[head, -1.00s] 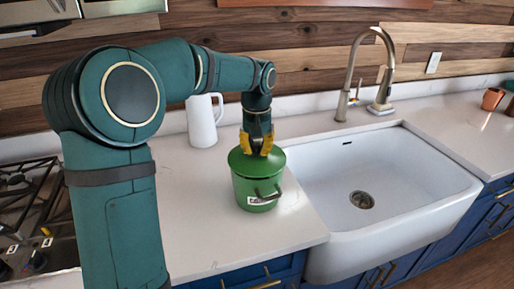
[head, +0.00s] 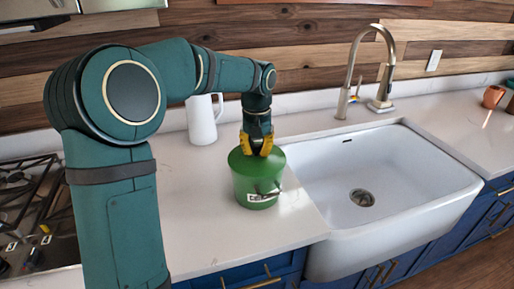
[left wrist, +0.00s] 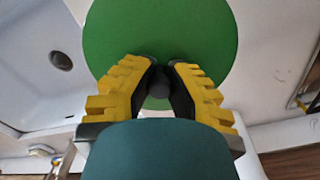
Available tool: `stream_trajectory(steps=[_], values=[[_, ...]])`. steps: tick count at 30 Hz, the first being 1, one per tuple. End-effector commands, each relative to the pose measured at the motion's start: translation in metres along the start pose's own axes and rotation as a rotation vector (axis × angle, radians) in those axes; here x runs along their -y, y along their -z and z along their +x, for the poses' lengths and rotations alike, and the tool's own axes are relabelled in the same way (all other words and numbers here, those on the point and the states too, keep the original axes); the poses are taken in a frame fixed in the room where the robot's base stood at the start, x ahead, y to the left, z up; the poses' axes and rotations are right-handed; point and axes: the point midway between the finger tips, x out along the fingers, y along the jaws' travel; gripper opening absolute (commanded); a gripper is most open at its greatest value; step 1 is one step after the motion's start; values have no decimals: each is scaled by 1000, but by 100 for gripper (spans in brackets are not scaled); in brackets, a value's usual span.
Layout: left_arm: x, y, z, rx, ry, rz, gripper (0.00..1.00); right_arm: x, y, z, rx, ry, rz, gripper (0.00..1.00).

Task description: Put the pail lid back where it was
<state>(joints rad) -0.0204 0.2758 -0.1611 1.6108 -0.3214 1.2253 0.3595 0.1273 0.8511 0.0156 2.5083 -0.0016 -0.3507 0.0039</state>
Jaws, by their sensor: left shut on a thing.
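The green pail (head: 256,190) stands upright on the counter just left of the sink, with a white label low on its front. The green lid (head: 240,161) is on top of the pail, its rim at the pail's mouth; I cannot tell whether it is fully seated. My left gripper (head: 257,150) points down from above, its yellow-padded fingers shut on the lid's dark knob. In the left wrist view the lid (left wrist: 160,30) is a green disc and the knob (left wrist: 151,82) sits between the fingertips. My right gripper is in no view.
A white jug (head: 202,122) stands behind and left of the pail. The white sink (head: 400,180) with a tall faucet (head: 350,75) is to the right. A gas stove (head: 35,210) is at the left. The counter in front of the pail (head: 215,235) is clear.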

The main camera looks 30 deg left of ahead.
Motion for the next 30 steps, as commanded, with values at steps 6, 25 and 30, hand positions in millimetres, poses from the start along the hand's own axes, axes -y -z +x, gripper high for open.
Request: stream_trajectory(steps=[6,25,30], values=[[0,0,0,0,0,0,43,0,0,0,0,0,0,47],[0,1,-61,-5,-1,0,43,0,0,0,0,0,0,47],[0,1,-93,-3,-1,1,43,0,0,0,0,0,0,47]])
